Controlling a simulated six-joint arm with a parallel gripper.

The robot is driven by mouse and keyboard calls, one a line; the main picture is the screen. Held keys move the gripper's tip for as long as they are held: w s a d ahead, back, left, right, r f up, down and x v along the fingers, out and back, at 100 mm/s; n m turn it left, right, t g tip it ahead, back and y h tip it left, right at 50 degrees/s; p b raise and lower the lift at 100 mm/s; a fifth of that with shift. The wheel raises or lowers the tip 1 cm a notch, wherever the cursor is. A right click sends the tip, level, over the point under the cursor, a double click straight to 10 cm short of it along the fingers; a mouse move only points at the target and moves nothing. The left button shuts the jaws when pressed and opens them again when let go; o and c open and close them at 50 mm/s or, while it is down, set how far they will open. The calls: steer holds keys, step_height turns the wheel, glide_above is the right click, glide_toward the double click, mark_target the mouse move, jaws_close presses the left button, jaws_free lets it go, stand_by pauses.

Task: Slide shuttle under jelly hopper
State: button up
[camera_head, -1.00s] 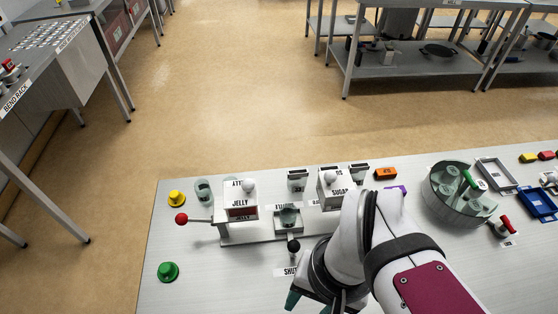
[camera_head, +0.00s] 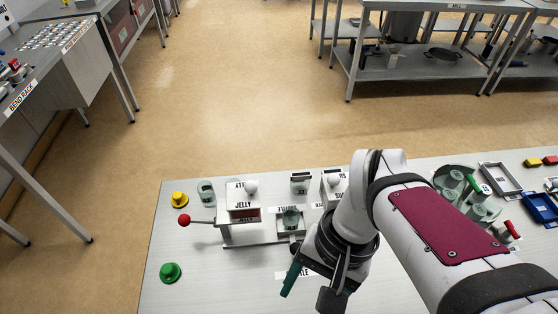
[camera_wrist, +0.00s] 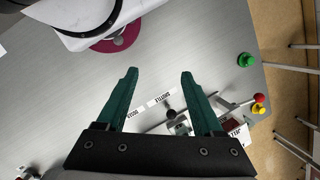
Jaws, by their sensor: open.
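The white jelly hopper (camera_head: 243,205), with a round knob on top, stands over the left part of a grey rail. The shuttle (camera_head: 291,222) sits on the rail to the right of the jelly hopper, not under it, and carries a greenish cup. Its black handle knob shows in the wrist view (camera_wrist: 170,113); my arm partly covers that area in the head view. My gripper (camera_wrist: 160,72) is open and empty, its teal fingers apart. In the head view it hangs in front of the shuttle, apart from it.
A red-ball lever (camera_head: 184,220) juts left of the jelly hopper. The sugar hopper (camera_head: 333,188) stands to the right, partly behind my arm. Yellow (camera_head: 179,200) and green (camera_head: 170,272) buttons lie at left. A blue tray (camera_head: 541,208) is at far right.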

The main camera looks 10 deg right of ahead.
mark_target(293, 233)
steer(key=w+d+f+m+g+y, duration=0.2)
steer(key=w+m+y, duration=0.15)
steer(key=w, duration=0.25)
steer(key=w+d+f+m+t+y, duration=0.2)
steer(key=d+f+y, duration=0.1)
steer(key=d+f, duration=0.1)
steer(key=w+d+f+m+t+y, duration=0.2)
steer(key=w+d+f+m+y, duration=0.1)
steer(key=f, duration=0.4)
steer(key=w+d+f+m+t+y, duration=0.2)
steer(key=d+f+m+t+y, duration=0.1)
steer(key=d+f+y, duration=0.1)
steer(key=shift+w+d+f+y, duration=0.1)
steer(key=shift+d+f+y, duration=0.1)
steer(key=shift+f+y, duration=0.2)
steer(key=shift+w+d+f+y, duration=0.1)
steer(key=shift+d+f+y, duration=0.15)
steer(key=shift+f, duration=0.25)
steer(key=shift+a+f+t, duration=0.15)
steer(key=shift+a+t, duration=0.1)
steer(key=shift+t, duration=0.05)
steer(key=x, duration=1.5)
steer(key=shift+s+a, duration=0.1)
steer(key=shift+a, duration=0.05)
jaws_close()
